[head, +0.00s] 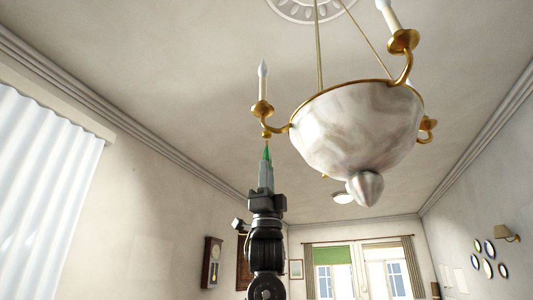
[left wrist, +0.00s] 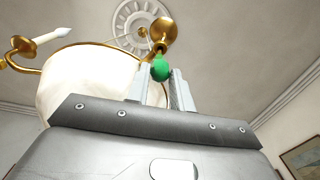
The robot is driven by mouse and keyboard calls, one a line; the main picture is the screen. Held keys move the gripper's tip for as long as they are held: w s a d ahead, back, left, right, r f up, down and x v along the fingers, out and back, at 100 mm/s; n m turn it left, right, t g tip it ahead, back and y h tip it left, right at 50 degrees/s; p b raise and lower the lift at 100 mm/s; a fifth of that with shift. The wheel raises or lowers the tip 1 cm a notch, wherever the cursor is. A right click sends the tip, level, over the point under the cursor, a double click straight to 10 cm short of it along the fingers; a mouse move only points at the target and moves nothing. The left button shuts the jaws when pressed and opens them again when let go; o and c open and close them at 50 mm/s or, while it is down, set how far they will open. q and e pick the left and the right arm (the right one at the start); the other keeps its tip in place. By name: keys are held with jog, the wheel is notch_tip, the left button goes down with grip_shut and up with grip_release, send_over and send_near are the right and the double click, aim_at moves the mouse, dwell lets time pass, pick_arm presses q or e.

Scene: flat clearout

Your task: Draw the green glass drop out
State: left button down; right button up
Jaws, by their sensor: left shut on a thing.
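The green glass drop (head: 266,153) hangs below the brass candle arm (head: 265,134) on the left side of the chandelier. My left gripper (head: 266,172) points straight up from below and is shut on the drop, with the green tip showing above the fingers. In the left wrist view the drop (left wrist: 160,68) sits between the two grey fingers, just under a round brass cup (left wrist: 163,32). Whether the drop is still attached to the brass is too small to tell. My right gripper is in neither view.
The chandelier's marbled bowl (head: 357,128) hangs close to the right of my gripper, with a pointed finial (head: 366,188) below. A white candle (head: 263,80) stands above the drop. A wall clock (head: 212,262) and a curtain (head: 45,190) are farther left. Open air surrounds my arm's left side.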

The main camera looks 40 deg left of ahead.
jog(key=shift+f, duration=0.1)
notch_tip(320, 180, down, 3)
jog(key=b, duration=0.3)
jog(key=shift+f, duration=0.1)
dwell(0.4)
